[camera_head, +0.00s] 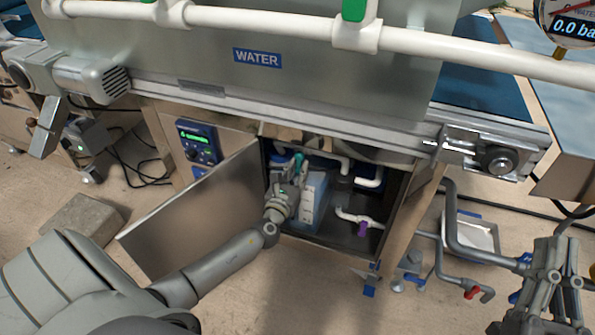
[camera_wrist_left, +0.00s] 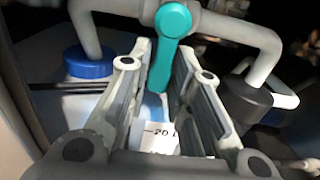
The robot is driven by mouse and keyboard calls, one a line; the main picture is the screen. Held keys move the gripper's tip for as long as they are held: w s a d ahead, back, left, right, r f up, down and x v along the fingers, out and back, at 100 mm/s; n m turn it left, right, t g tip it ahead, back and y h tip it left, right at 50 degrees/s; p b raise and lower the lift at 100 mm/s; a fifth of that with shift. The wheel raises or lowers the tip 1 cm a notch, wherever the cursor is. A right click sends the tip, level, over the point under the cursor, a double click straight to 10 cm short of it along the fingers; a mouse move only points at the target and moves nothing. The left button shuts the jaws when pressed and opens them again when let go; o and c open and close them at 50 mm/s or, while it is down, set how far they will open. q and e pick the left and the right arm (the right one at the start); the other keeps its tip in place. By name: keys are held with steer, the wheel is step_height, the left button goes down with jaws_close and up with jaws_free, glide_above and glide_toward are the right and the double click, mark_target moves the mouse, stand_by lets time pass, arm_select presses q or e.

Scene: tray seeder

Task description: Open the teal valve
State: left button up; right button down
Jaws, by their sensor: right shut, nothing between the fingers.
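The teal valve (camera_wrist_left: 172,22) sits on a white pipe in the left wrist view, its lever pointing down toward my wrist camera. It also shows small in the head view (camera_head: 298,162), inside the open cabinet under the machine. My left gripper (camera_head: 293,182) reaches into the cabinet. In the left wrist view my left gripper's fingers (camera_wrist_left: 166,62) stand apart on both sides of the teal lever, with narrow gaps; contact is not clear. My right gripper (camera_head: 552,248) is shut and empty at the lower right, away from the valve.
The cabinet door (camera_head: 195,215) hangs open on the left, beside my left forearm. A white container (camera_head: 313,200) stands inside, below the valve. A purple-handled valve (camera_head: 362,229) is at the cabinet's right. A red-handled valve (camera_head: 472,292) is on a pipe outside.

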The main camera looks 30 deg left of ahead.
arm_select(q)
jaws_close()
